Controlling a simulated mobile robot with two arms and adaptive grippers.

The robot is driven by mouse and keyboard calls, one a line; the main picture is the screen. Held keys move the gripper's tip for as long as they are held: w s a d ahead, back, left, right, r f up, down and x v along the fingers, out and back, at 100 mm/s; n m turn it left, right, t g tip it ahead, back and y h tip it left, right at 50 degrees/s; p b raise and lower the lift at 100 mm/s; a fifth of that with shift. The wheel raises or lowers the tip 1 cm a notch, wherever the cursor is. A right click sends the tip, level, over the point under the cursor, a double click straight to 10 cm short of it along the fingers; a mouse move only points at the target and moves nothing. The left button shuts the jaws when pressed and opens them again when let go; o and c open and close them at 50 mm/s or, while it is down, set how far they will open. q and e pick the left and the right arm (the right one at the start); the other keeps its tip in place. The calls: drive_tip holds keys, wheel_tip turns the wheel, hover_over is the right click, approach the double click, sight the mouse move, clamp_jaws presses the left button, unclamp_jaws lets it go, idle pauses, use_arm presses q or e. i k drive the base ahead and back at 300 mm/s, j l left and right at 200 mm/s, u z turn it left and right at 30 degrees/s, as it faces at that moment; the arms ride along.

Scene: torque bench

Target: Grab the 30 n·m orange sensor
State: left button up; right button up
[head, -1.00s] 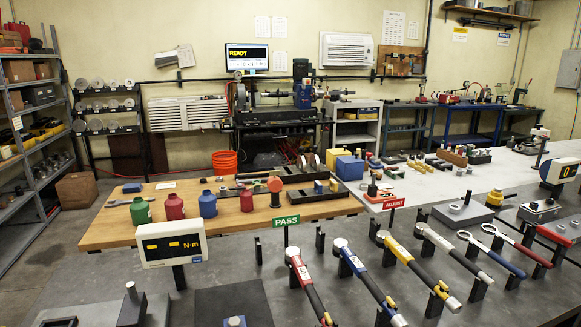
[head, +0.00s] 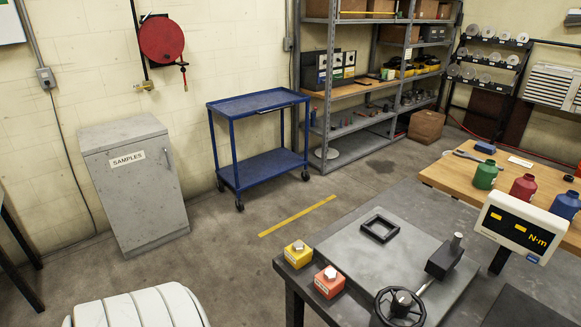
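An orange block-shaped sensor (head: 329,283) with a pale round stub on top sits at the near left edge of the grey bench (head: 345,240). No torque value can be read on it. A similar yellow sensor (head: 298,255) stands just behind it to the left, close to the bench corner. Neither of my grippers is in view.
A black handwheel (head: 400,306), a dark clamp block (head: 444,258) and a square black frame (head: 380,228) are on the bench. An N·m display (head: 521,228) stands right. Floor left of the bench is open, before a blue cart (head: 262,170) and SAMPLES cabinet (head: 137,185).

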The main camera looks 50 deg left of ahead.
sight(329, 282)
drive_tip(key=u, duration=1.35)
drive_tip(key=j+z, duration=0.15)
drive_tip(key=j, duration=0.3)
drive_tip(key=i, duration=0.05)
